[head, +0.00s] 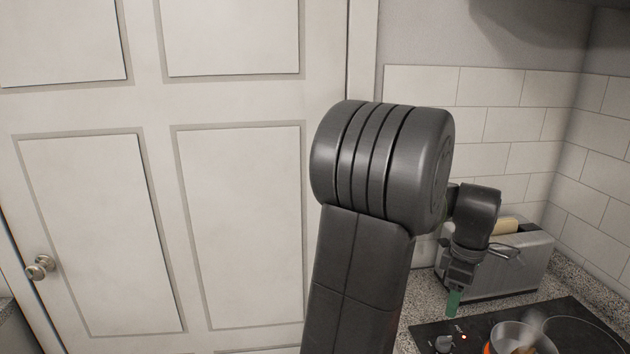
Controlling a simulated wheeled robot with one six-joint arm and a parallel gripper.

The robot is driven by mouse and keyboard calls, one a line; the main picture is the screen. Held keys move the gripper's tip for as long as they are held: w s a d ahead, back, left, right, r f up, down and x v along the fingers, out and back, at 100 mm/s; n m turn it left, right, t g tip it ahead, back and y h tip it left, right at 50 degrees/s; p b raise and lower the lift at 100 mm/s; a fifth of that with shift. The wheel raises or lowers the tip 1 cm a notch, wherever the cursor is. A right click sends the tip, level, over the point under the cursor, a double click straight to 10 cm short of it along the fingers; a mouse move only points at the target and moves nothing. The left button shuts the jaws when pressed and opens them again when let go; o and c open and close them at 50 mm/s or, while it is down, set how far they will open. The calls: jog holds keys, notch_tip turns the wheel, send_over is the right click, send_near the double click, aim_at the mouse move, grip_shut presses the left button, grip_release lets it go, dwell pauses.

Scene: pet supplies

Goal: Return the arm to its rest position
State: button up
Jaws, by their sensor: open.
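My dark grey arm (362,240) rises through the middle of the head view and bends at a large rounded joint. Its far end reaches down at the right to my gripper (453,303). The gripper points downward with a green fingertip and is open, seen nearly side-on. No object shows in it. It hangs in front of the toaster, above the counter and the hob's back left edge. The large arm link hides part of the counter and wall.
A metal toaster (522,265) with a bread slice (505,227) stands on the speckled counter (423,279). A black hob (572,322) holds a steaming pot (522,331), with an orange glow beside it. A white panelled door (240,225) fills the left; the tiled corner bounds the right.

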aim_at(445, 338)
notch_tip(445, 338, down, 12)
jog(key=shift+f+p, duration=0.25)
jog(key=shift+p, duration=0.1)
jog(key=shift+r, duration=0.15)
notch_tip(445, 338, up, 13)
notch_tip(445, 338, down, 13)
jog(key=shift+f, duration=0.15)
jog(key=m, duration=0.2)
jog(key=shift+m+p, duration=0.4)
jog(key=m+p, duration=0.1)
jog(key=m, duration=0.3)
jog(key=shift+m, duration=0.3)
jog(key=m+p, duration=0.3)
jog(key=m, duration=0.4)
jog(key=shift+r+p, duration=0.2)
jog(key=shift+p, duration=0.1)
jog(key=shift+r+b, duration=0.4)
jog(key=shift+r, duration=1.15)
